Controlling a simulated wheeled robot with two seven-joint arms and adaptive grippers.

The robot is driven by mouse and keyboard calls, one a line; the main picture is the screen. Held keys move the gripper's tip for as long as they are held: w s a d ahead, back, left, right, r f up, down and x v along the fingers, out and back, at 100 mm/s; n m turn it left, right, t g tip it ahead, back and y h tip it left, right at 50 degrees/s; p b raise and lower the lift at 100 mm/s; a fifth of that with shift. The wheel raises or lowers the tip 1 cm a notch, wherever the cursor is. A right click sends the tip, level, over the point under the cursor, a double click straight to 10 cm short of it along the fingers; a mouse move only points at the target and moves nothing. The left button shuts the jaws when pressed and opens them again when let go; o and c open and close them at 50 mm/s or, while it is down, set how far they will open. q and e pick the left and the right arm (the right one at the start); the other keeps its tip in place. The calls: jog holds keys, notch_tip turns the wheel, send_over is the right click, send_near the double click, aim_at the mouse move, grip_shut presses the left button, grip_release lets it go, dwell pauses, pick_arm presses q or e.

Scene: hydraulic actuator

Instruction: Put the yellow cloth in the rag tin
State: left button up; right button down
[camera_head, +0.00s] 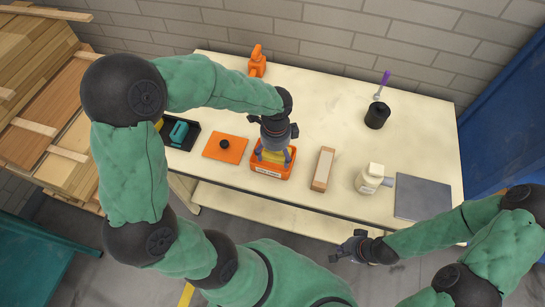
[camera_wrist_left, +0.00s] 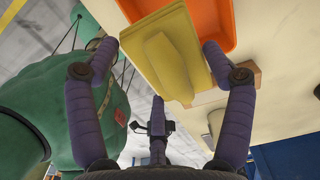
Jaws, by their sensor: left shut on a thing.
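The yellow cloth (camera_head: 277,157) is at the orange rag tin (camera_head: 268,173) near the middle of the table. My left gripper (camera_head: 272,148) points down over the tin and is shut on the cloth. In the left wrist view the folded cloth (camera_wrist_left: 168,60) sits between the left gripper's fingers (camera_wrist_left: 160,62) and covers part of the orange tin (camera_wrist_left: 212,22). I cannot tell whether the cloth touches the tin's floor. The orange lid (camera_head: 220,150) with a black knob lies left of the tin. My right gripper (camera_head: 350,250) is open and empty, in front of the table.
A wooden block (camera_head: 322,170) with a pale top lies right of the tin. Further right are a white jar (camera_head: 370,178) and a grey plate (camera_head: 422,198). A black cup (camera_head: 377,115) holds a purple-handled tool. An orange object (camera_head: 257,62) stands behind; a black tray (camera_head: 185,140) is left.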

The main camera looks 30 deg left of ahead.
pick_arm(q)
jog(key=f, duration=0.1)
jog(key=w+a+f, duration=0.1)
jog(key=a+f, duration=0.1)
jog(key=shift+w+b, duration=0.35)
jog(key=shift+f+b, duration=0.4)
jog(key=shift+f, duration=1.15)
jog(key=shift+f, duration=0.35)
jog(key=shift+f+b, duration=0.3)
jog(key=shift+b, duration=0.05)
jog(key=o, duration=0.8)
jog(key=shift+r, duration=0.15)
